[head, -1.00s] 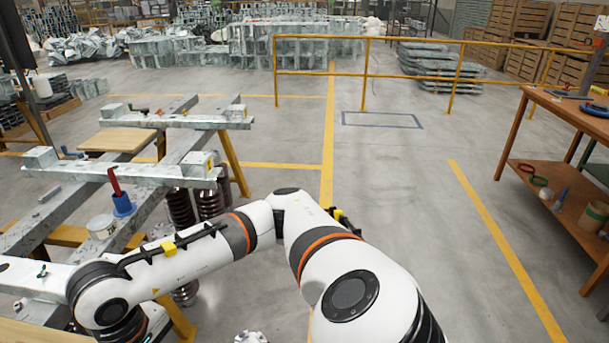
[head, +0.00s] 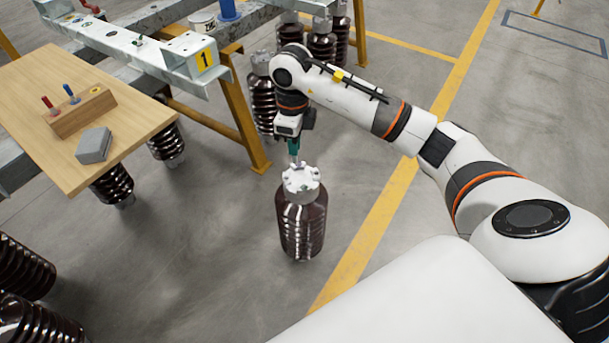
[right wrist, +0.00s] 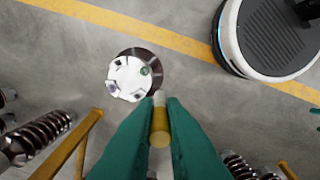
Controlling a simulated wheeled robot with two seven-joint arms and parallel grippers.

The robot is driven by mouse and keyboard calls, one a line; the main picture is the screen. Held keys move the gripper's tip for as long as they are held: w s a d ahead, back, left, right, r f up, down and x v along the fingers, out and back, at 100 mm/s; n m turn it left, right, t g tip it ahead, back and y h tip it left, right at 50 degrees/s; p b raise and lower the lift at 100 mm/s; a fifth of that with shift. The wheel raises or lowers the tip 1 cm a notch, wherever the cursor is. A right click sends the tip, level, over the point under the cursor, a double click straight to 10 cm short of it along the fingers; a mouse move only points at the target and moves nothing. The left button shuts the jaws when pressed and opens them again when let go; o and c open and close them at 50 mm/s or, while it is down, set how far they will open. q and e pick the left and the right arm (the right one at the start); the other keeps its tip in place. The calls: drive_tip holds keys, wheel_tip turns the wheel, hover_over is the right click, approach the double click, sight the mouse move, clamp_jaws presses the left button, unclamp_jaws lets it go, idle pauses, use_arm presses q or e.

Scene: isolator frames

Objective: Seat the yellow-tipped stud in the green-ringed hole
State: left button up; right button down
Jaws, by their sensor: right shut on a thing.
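My right gripper (head: 293,157) hangs above the pale metal cap (head: 301,184) of a dark brown ribbed insulator (head: 301,228) standing on the floor. In the right wrist view its green fingers (right wrist: 159,112) are shut on the yellow-tipped stud (right wrist: 160,125), which shows a yellow body and a pale grey end. The cap also shows there (right wrist: 124,80), up and left of the stud and apart from it. The green-ringed hole (right wrist: 145,71) is on the cap's right side. My left gripper is out of view.
A wooden board (head: 150,130) at left carries a block (head: 80,112) with red and blue studs, and a grey box (head: 93,145). A steel beam marked 1 (head: 190,55) and yellow trestle leg (head: 245,120) stand behind. Floor right of the insulator is clear.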

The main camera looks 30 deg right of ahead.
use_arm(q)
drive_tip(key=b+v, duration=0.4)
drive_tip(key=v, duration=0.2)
use_arm(e)
drive_tip(key=w+d+f+m, duration=0.1)
drive_tip(key=d+f+m, duration=0.2)
drive_tip(key=f+m, duration=0.4)
drive_tip(key=b, duration=0.1)
approach(304, 179)
drive_tip(key=s+a+f, duration=0.1)
drive_tip(key=s+a, duration=0.1)
drive_tip(key=s, duration=0.1)
drive_tip(key=f, duration=0.3)
drive_tip(key=f+b, duration=0.1)
drive_tip(key=shift+w+d+f, duration=0.2)
drive_tip(key=shift+w+f, duration=0.05)
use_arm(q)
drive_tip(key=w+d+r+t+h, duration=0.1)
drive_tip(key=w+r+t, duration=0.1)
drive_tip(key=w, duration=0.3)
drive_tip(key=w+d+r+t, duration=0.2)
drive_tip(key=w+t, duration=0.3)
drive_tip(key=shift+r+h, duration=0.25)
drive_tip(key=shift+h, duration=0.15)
use_arm(e)
drive_tip(key=shift+f, duration=0.2)
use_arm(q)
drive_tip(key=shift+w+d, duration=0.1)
